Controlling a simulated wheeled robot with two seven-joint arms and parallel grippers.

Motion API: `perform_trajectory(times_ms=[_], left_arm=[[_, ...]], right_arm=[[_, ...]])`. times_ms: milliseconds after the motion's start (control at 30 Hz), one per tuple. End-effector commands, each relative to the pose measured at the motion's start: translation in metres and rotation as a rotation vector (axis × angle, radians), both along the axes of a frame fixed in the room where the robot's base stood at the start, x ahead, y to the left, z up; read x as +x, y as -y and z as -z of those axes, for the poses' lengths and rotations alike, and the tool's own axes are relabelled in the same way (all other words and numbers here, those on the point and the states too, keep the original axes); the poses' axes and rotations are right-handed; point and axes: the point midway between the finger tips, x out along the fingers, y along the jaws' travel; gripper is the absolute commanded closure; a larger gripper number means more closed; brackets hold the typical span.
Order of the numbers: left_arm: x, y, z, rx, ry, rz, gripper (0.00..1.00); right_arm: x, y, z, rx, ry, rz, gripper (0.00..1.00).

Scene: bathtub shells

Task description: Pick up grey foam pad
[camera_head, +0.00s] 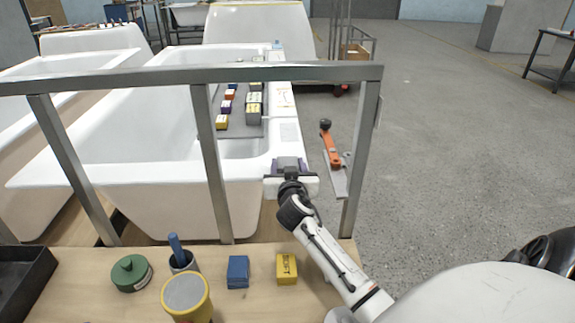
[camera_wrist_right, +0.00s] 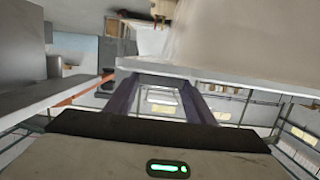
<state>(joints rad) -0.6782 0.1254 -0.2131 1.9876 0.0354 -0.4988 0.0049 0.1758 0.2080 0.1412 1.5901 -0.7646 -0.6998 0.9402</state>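A grey block (camera_head: 253,119) sits at the right end of a dark grey mat (camera_head: 240,131) laid across the white bathtub (camera_head: 140,130); I cannot tell for sure whether this block or the mat is the grey foam pad. My right gripper (camera_head: 289,162) is beyond the metal rail, by the tub's near right corner, nearer to me than the mat and to its right. In the right wrist view its two dark purple fingers (camera_wrist_right: 160,98) stand apart with nothing held between them. No pad can be made out in that view. My left gripper is not in view.
A metal rail frame (camera_head: 290,72) stands between the near bench and the tub. Small colored blocks (camera_head: 228,95) lie on the mat. The wooden bench (camera_head: 250,305) holds a green disc (camera_head: 131,273), blue block (camera_head: 238,271), yellow block (camera_head: 287,268) and yellow can (camera_head: 187,296). An orange tool (camera_head: 330,150) is right of the tub.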

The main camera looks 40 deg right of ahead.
Motion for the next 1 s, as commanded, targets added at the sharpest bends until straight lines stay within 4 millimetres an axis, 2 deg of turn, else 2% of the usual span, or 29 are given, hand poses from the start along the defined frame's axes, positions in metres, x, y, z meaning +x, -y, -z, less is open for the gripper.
perform_trajectory(times_ms=[33, 100, 467, 567, 900, 1000], left_arm=[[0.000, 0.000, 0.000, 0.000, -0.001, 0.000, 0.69], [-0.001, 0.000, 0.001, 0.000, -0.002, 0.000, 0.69], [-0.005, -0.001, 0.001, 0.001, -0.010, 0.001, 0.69], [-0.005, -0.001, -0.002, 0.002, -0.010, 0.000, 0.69], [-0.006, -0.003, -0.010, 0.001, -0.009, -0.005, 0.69], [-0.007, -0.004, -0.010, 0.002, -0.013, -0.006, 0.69]], right_arm=[[0.000, 0.000, 0.000, 0.000, 0.000, 0.000, 0.61], [0.000, 0.000, 0.000, 0.000, 0.000, 0.000, 0.73], [0.000, 0.000, -0.004, -0.001, 0.001, 0.000, 0.73], [0.000, 0.000, -0.016, 0.000, 0.004, 0.001, 0.73], [0.000, 0.000, -0.082, 0.000, 0.004, 0.000, 0.73], [-0.001, -0.003, -0.091, 0.001, 0.001, -0.005, 0.73]])
